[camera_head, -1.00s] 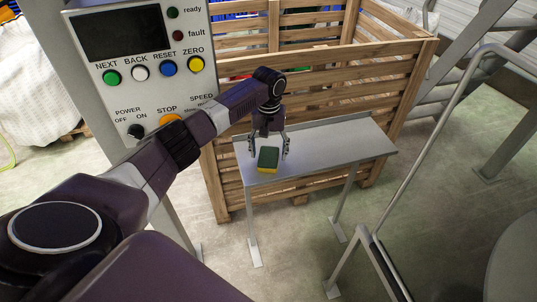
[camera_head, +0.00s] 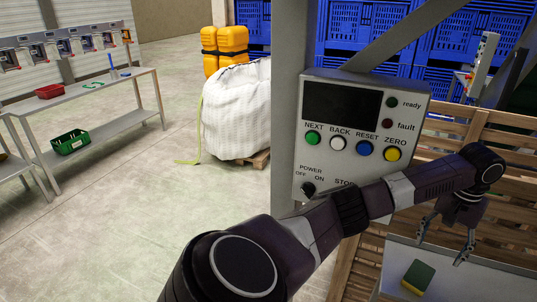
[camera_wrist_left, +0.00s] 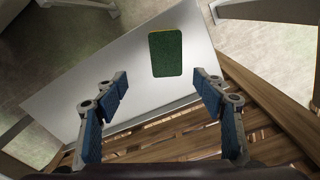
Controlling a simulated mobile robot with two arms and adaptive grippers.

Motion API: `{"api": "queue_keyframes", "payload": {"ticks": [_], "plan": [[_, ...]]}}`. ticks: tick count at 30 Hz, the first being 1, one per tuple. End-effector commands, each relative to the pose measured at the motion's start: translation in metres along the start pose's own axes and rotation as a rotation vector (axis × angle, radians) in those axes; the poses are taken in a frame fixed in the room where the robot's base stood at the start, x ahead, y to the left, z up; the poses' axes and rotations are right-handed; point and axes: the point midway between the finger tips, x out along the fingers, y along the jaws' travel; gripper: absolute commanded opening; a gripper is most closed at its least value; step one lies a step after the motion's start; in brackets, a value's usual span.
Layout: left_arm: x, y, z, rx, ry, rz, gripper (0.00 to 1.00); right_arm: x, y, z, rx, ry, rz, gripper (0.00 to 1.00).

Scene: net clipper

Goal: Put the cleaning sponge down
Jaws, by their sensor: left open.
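The cleaning sponge (camera_head: 418,278), green on top with a yellow side, lies on the grey metal table (camera_head: 462,280) at the lower right of the head view. In the left wrist view the sponge (camera_wrist_left: 166,53) lies flat on the pale tabletop (camera_wrist_left: 75,75), ahead of the fingertips. My left gripper (camera_head: 442,248) is open and empty, above the table and apart from the sponge. Its two blue-padded fingers (camera_wrist_left: 160,88) are spread wide in the left wrist view. My right gripper is not in view.
A control panel (camera_head: 335,150) with coloured buttons stands beside my left arm. A wooden crate (camera_head: 505,215) is behind the table. A white bulk bag (camera_head: 236,110) on a pallet stands further back. A bench (camera_head: 100,130) with a green basket (camera_head: 70,142) is at left, with open floor between.

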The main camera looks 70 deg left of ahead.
Motion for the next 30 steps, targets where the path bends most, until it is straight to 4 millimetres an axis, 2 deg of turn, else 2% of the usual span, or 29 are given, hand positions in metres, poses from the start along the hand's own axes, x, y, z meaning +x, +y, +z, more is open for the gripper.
{"api": "queue_keyframes", "payload": {"ticks": [2, 6, 9, 12, 15, 20, 23, 29, 30], "plan": [[0.020, 0.030, 0.004, 0.087, 0.058, 0.033, 0.63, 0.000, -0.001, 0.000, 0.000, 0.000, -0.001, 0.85], [0.049, 0.111, 0.019, 0.301, 0.254, 0.160, 0.63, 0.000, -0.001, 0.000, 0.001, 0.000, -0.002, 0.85], [0.050, 0.159, 0.034, 0.414, 0.390, 0.259, 0.63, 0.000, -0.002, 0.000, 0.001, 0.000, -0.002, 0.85], [0.043, 0.195, 0.050, 0.491, 0.502, 0.344, 0.63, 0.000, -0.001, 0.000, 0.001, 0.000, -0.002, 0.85], [0.035, 0.220, 0.065, 0.541, 0.598, 0.415, 0.63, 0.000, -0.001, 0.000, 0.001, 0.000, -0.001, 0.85], [0.034, 0.240, 0.081, 0.571, 0.711, 0.490, 0.63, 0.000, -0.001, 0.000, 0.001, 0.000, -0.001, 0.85], [0.054, 0.240, 0.086, 0.564, 0.745, 0.501, 0.63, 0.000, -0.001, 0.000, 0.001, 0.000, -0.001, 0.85], [0.141, 0.213, 0.090, 0.521, 0.717, 0.439, 0.63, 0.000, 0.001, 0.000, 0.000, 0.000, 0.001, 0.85], [0.161, 0.205, 0.092, 0.514, 0.704, 0.421, 0.63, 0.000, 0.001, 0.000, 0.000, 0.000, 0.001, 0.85]]}}
